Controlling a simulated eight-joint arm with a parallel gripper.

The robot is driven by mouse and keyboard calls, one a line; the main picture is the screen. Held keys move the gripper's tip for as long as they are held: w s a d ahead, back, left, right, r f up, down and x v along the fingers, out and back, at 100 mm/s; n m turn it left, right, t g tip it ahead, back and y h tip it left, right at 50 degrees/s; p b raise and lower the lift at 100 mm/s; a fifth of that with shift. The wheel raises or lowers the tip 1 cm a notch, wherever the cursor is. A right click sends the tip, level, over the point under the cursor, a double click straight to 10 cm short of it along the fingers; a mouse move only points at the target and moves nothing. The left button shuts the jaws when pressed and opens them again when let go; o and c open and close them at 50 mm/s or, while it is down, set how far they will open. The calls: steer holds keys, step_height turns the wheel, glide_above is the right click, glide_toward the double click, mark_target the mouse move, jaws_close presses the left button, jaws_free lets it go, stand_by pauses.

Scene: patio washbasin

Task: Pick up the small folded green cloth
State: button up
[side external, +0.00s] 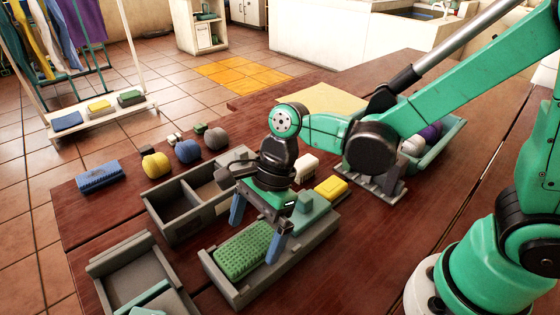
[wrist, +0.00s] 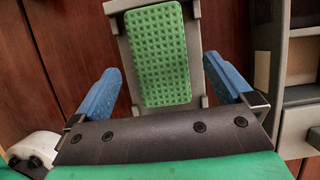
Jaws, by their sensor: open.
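A green piece with a waffle-like surface (side external: 243,251), which I take for the small folded green cloth, lies flat in the near end of a long grey tray (side external: 290,262). In the wrist view the green cloth (wrist: 158,60) lies lengthwise between my two blue fingers, on the grey tray. My gripper (side external: 253,243) points down over the tray with its fingers apart, one on each side of the cloth. It also shows open in the wrist view (wrist: 160,68). Nothing is held. I cannot tell how far above the cloth the fingertips are.
A teal block (side external: 314,205) sits at the tray's far end, with a yellow block (side external: 331,188) close by. A grey divided box (side external: 180,210) stands left of my gripper. Another grey box (side external: 125,265) is at the front left. A blue brush (side external: 99,176) and several round balls lie farther back.

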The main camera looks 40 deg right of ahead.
steer(key=shift+x, duration=1.15)
steer(key=c, duration=1.2)
steer(key=shift+c, duration=0.2)
steer(key=shift+r, duration=0.15)
